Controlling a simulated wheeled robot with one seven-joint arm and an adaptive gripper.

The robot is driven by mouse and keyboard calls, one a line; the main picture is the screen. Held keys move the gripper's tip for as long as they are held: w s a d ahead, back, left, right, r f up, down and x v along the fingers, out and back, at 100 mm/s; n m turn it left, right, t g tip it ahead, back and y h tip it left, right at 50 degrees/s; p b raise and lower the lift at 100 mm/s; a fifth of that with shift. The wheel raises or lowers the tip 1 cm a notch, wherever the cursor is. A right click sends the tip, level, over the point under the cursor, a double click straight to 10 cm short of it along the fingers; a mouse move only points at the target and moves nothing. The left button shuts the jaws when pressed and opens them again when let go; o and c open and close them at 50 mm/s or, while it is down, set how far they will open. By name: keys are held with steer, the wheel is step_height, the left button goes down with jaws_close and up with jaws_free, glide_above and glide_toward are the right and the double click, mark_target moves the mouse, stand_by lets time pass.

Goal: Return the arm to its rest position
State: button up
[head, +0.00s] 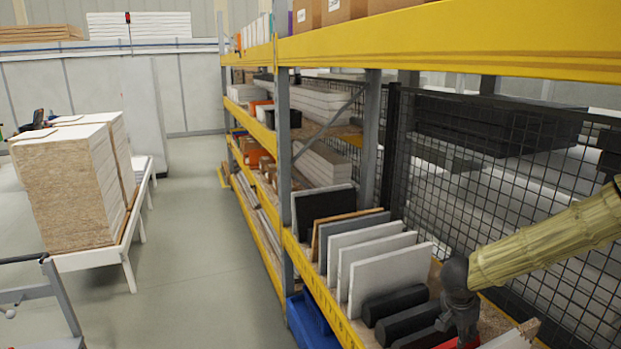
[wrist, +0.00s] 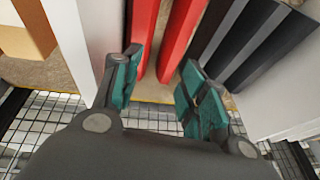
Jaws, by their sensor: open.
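My arm (head: 550,240), in a straw-yellow sleeve, reaches in from the right in the head view. My dark gripper (head: 463,318) hangs low over the shelf's lower deck, beside dark rounded pieces. In the wrist view my gripper (wrist: 158,78) is open, with teal finger pads apart. Red panels (wrist: 182,40) stand just beyond the fingers; nothing is clearly held. In the head view only a sliver of red shows under the gripper, and its fingertips are hard to make out.
The yellow-edged rack (head: 318,285) holds white boards (head: 385,272) and dark rolls (head: 395,304). Wire mesh (head: 440,190) closes its back. A heavy yellow beam (head: 450,40) crosses above. Board stacks (head: 68,185) stand on a white table at left. The grey aisle floor (head: 195,250) is clear.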

steer(key=a+f+t, duration=0.2)
steer(key=a+f, duration=0.6)
steer(key=a, duration=0.3)
steer(key=s+a+f+n+y+b, duration=0.1)
steer(key=s+a+f+n+b, duration=0.15)
steer(key=s+f, duration=0.5)
steer(key=s+f+n+g+b, duration=0.1)
steer(key=s+f+n+b, duration=0.1)
steer(key=s+f, duration=0.4)
steer(key=s+a+f+n+g+y+b, duration=0.1)
steer(key=s+f+n, duration=0.4)
steer(key=s, duration=1)
steer(key=s+f+n+g+y+b, duration=0.1)
steer(key=s+f+n+g+b, duration=0.1)
steer(key=s+f, duration=0.7)
steer(key=shift+s+a+f+n+b, duration=0.15)
steer(key=shift+s+n+b, duration=0.4)
steer(key=shift+s+n, duration=0.55)
steer(key=shift+w, duration=0.1)
steer(key=shift+c, duration=0.8)
